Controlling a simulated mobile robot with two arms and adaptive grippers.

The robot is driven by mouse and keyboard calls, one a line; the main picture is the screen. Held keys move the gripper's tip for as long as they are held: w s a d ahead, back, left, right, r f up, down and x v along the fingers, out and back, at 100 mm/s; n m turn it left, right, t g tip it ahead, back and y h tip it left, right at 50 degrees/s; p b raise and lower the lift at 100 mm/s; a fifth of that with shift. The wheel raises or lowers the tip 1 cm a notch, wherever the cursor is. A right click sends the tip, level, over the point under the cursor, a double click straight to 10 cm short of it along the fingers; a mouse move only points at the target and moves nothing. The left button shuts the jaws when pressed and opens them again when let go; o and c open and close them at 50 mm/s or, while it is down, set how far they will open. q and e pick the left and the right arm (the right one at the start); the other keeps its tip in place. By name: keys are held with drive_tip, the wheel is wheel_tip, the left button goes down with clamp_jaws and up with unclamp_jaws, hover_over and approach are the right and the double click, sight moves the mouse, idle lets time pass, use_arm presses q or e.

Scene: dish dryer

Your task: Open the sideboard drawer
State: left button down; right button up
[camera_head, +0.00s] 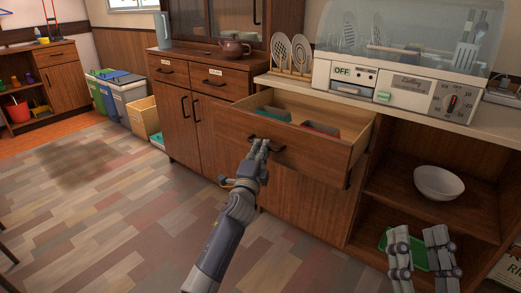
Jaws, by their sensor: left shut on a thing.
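The sideboard drawer (290,139) is pulled out, with its front panel well clear of the cabinet and its inside showing. A green item (274,114) and a red item (322,130) lie in it. My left gripper (262,145) is at the dark drawer handle (278,148) and shut on it, its fingers partly hiding the handle. My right gripper (420,262) is at the lower right, in front of the open shelf. Its two fingers are spread apart with nothing between them that I can make out.
The dish dryer (400,75) stands on the counter above. A white bowl (438,183) sits on the shelf to the right, and a green tray (418,248) shows behind my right gripper. Bins (130,105) and a cardboard box (143,117) stand at the left. The floor in front is clear.

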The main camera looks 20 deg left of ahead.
use_arm(q)
drive_tip(key=c, duration=1.7)
unclamp_jaws()
drive_tip(key=s, duration=0.4)
drive_tip(key=s+f, duration=0.1)
drive_tip(key=s, duration=0.3)
drive_tip(key=s+f, duration=0.1)
drive_tip(key=s, duration=0.2)
drive_tip(key=shift+s+d+f, duration=0.1)
drive_tip(key=shift+s+d, duration=0.25)
drive_tip(key=shift+s, duration=0.05)
